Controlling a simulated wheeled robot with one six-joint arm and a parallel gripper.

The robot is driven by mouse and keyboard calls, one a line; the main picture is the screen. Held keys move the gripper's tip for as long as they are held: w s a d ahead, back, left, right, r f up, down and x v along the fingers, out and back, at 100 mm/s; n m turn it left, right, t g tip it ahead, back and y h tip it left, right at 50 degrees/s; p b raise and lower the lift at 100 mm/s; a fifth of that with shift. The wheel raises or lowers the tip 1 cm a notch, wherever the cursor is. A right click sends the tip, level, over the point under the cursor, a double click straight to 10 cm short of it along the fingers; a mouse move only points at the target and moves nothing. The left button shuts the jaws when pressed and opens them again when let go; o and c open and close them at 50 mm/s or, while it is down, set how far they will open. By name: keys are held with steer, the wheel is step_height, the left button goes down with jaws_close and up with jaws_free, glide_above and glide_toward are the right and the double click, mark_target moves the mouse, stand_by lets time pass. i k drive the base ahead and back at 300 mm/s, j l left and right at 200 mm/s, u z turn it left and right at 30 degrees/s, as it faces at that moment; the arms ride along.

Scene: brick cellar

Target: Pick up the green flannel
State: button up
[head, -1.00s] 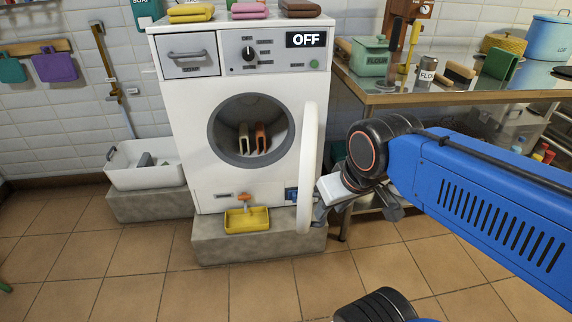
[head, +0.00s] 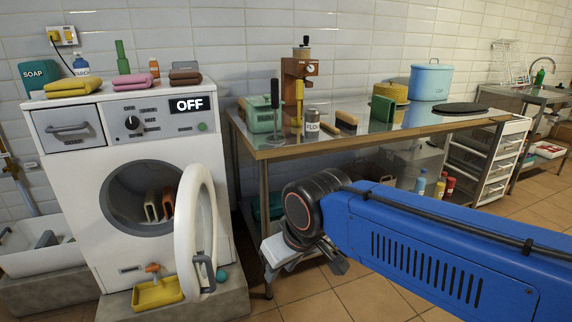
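My blue arm reaches in from the right, below the table top. My gripper (head: 338,264) is low in front of the table's left end, well below and left of the green cloth, and apart from it. It is small and partly hidden by my arm, so its opening cannot be told.
The table (head: 370,133) also holds a flour bin (head: 262,117), a flour shaker (head: 312,122), a coffee grinder (head: 300,75), a blue pot (head: 431,82) and a dark round plate (head: 463,108). The washing machine's open door (head: 187,235) juts out left of my gripper.

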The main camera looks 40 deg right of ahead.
mark_target(383, 108)
steer(key=z, duration=1.6)
